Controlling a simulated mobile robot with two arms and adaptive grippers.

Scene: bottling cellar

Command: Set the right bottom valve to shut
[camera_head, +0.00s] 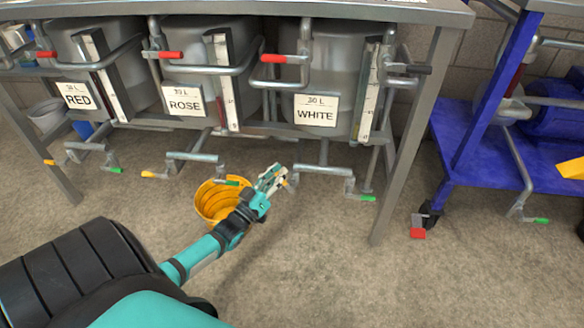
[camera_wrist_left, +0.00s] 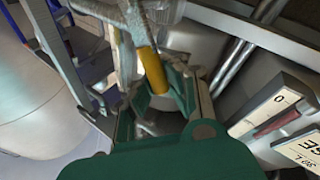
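The white tank's bottom pipe (camera_head: 322,169) runs low under the table. A yellow handle sits at its left end, mostly hidden by my gripper in the head view, and a green handle (camera_head: 367,198) at its right end. My left gripper (camera_head: 276,177) is at that left end. In the left wrist view the yellow handle (camera_wrist_left: 152,72) lies between the fingers of my left gripper (camera_wrist_left: 164,92). The fingers look apart, with a gap beside the handle. Whether they touch it is unclear. My right gripper is not in view.
A yellow bucket (camera_head: 212,203) stands left of my gripper. A blue cart (camera_head: 480,160) stands right.

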